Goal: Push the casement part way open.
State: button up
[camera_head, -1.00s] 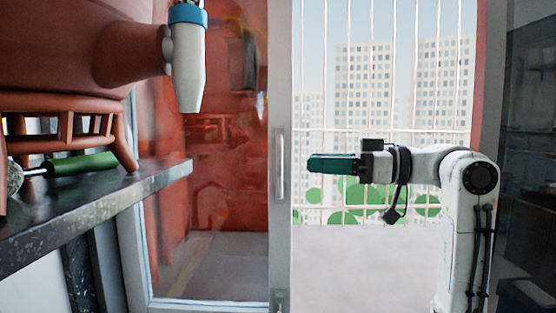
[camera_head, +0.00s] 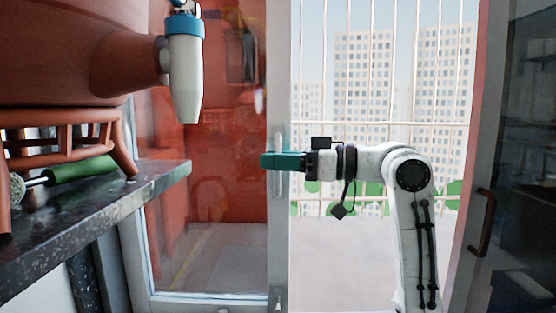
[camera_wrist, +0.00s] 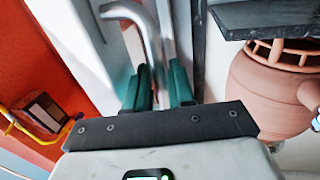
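The casement is a tall white-framed glazed panel (camera_head: 210,215), its glass filled with red reflections. Its upright metal handle (camera_head: 278,143) is on the right stile. My gripper (camera_head: 270,161) is level with the handle, its green fingers covering the handle's middle and reaching a little past it to the left. In the wrist view, my gripper (camera_wrist: 160,85) has its two green fingers apart, with the bent metal handle (camera_wrist: 150,30) running down into the space between them. Whether the fingers touch the bar is unclear. The gap beside the stile shows barred daylight.
A dark speckled counter (camera_head: 130,200) juts in at left. On it, a clay stand (camera_head: 70,120) carries the large clay waterpot (camera_head: 70,60) with a white-and-blue tap (camera_head: 184,80). A green-handled brush (camera_head: 80,170) lies under the stand. A dark glazed panel with a handle (camera_head: 486,222) stands at right.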

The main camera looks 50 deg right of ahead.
grip_shut()
jog(key=shift+d, duration=0.1)
